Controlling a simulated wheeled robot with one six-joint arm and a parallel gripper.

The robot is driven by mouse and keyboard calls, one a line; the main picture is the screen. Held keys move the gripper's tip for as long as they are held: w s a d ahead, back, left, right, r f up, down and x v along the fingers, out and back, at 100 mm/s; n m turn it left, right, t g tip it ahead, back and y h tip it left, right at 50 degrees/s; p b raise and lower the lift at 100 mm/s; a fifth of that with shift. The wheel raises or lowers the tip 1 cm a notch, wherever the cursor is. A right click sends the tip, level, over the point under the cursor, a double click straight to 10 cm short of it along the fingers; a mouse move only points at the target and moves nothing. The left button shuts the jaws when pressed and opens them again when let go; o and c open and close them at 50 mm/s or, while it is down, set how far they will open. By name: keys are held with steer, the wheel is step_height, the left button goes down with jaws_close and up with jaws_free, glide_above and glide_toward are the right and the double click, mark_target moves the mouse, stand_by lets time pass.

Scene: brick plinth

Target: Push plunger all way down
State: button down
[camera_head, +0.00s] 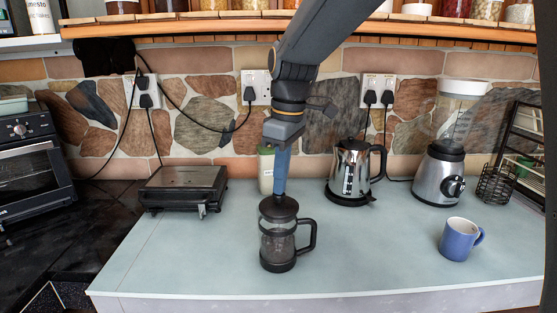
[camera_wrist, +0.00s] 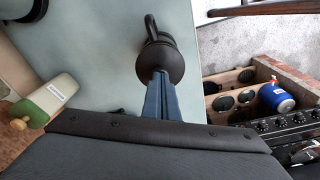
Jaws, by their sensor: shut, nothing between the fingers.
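A French press (camera_head: 277,240) with a glass body, black lid and black handle stands upright on the pale blue-grey counter. Its black lid shows from above in the wrist view (camera_wrist: 160,62). My gripper (camera_head: 280,192) points straight down over the lid, with its blue fingers shut and empty. The fingertips (camera_wrist: 160,76) meet the top middle of the lid, where the plunger is. The plunger knob is hidden behind the fingertips. I cannot tell how far down the plunger sits; the lid rests on the glass body.
A blue mug (camera_head: 458,240) stands at the right. A steel kettle (camera_head: 349,172), a blender (camera_head: 440,175) and a black grill (camera_head: 184,188) stand behind. A green-white bottle (camera_head: 265,172) is close behind my gripper. The counter (camera_head: 350,255) between press and mug is clear.

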steer(key=shift+r, duration=0.2)
steer(key=shift+s+d+r+p, duration=0.15)
steer(key=shift+d+p, duration=0.15)
steer(key=shift+s+d+r+p, duration=0.2)
steer(key=shift+s+d+p, duration=0.15)
steer(key=shift+d, duration=0.2)
steer(key=shift+s+d+r+p, duration=0.2)
steer(key=shift+s+d+p, duration=0.1)
steer(key=shift+d, duration=0.25)
steer(key=shift+w+f, duration=0.1)
steer(key=shift+w, duration=0.05)
step_height(320, 180, up, 8)
steer(key=b, duration=0.1)
steer(key=shift+s+d+b, duration=0.2)
steer(key=shift+d+b, duration=0.1)
steer(key=shift+b, duration=0.1)
steer(key=shift+f, duration=0.1)
